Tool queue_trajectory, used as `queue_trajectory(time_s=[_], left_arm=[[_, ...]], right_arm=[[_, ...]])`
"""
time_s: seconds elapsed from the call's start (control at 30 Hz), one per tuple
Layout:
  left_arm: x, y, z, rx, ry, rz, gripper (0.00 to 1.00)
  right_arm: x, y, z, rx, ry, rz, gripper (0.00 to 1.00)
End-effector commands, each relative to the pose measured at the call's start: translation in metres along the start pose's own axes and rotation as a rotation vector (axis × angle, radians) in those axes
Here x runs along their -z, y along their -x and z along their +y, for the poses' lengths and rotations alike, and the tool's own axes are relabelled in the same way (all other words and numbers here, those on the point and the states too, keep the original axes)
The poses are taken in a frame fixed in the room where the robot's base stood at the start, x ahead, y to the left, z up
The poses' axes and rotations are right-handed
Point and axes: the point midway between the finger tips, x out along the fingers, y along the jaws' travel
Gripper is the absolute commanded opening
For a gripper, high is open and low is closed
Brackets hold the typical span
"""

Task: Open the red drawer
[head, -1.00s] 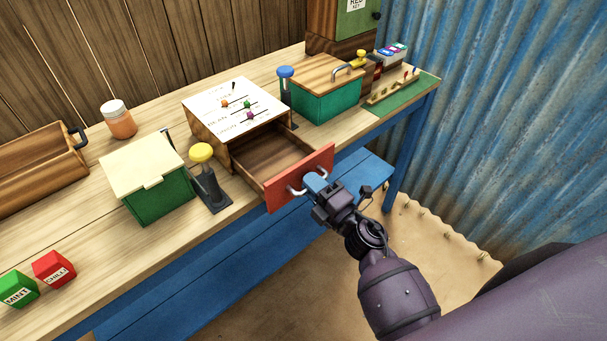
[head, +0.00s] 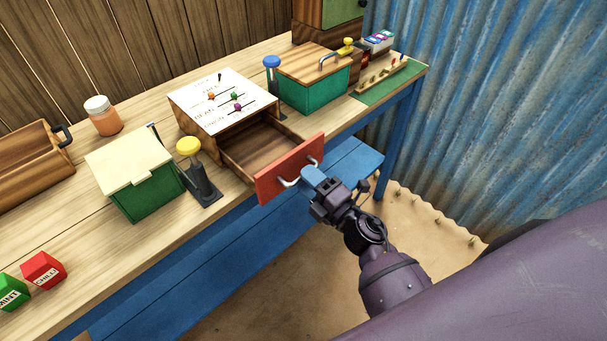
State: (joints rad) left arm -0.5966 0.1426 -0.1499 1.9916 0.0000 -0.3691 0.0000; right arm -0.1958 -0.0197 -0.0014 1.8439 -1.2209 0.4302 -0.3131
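The red drawer (head: 270,184) is pulled well out of the wooden box with a white slider-marked top (head: 217,96). Its inside is bare wood and looks empty. A pale metal handle (head: 287,183) sits on its red front. My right gripper (head: 312,175) is at the handle, its blue fingertips covering the middle of the bar from this view. Whether the fingers are closed on the bar or just in front of it is hidden. My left gripper is not in view.
A green box with a cream lid (head: 153,195) and a yellow-knobbed lever (head: 190,150) stand left of the drawer. A teal box with a wooden lid (head: 313,97) and a blue-knobbed lever (head: 272,64) stand behind. A blue lower shelf (head: 225,247) runs under the bench.

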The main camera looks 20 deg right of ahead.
Motion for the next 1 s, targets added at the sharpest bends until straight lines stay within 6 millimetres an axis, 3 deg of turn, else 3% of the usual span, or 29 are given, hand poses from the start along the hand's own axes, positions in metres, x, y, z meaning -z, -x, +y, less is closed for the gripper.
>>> queue_trajectory(time_s=[0.2,0.43,0.6,1.0], left_arm=[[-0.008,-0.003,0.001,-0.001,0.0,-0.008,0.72],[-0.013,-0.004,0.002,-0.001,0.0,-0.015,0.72],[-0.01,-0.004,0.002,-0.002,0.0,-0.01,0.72],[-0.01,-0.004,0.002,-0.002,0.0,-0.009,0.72]], right_arm=[[0.0,0.042,-0.002,0.004,0.001,-0.001,0.4],[0.0,0.076,-0.002,0.003,0.0,0.0,0.4],[0.0,0.087,0.0,0.001,0.0,0.0,0.4],[0.0,0.088,0.0,0.0,0.001,0.001,0.4]])
